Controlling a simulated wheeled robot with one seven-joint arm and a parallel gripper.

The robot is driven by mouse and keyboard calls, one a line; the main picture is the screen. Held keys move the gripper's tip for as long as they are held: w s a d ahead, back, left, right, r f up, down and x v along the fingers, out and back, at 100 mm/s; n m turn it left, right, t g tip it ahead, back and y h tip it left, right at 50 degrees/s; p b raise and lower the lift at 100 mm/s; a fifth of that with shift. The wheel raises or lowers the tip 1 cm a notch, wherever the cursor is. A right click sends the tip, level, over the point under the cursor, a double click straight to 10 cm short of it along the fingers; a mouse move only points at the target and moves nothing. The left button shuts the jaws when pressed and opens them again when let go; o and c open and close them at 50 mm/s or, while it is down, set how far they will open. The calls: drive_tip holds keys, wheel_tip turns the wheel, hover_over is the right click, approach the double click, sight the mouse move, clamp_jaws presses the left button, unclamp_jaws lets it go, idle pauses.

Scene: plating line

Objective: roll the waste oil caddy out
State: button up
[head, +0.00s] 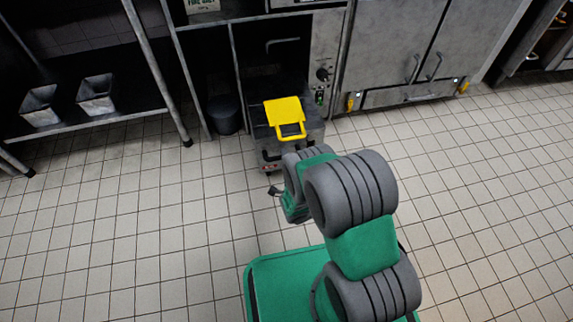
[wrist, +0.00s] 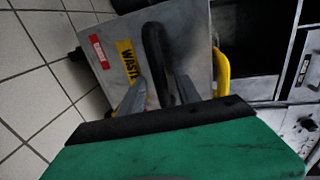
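The waste oil caddy (head: 268,155) is a dark grey box with a yellow top piece and handle (head: 288,115). It stands at the opening of a dark bay under the counter. In the wrist view its grey face (wrist: 195,48) carries a red label and a yellow label reading "WASTE". A black bar handle (wrist: 153,48) stands out from that face. My gripper (wrist: 160,82) is at this face, its two grey fingers apart, one on each side of the black bar. Gaps show between bar and fingers. In the head view my arm hides most of the gripper.
A dark round bin (head: 224,115) stands left of the caddy. Left is a metal rack (head: 70,125) with two steel pans, its leg near the bay. Right is a control panel (head: 322,70) and a steel cabinet (head: 385,45). The tiled floor (head: 150,230) in front is clear.

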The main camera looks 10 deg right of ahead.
drive_tip(key=p+v, duration=0.1)
drive_tip(key=v, duration=0.5)
drive_tip(key=shift+s, duration=0.15)
drive_tip(key=shift+s, duration=0.1)
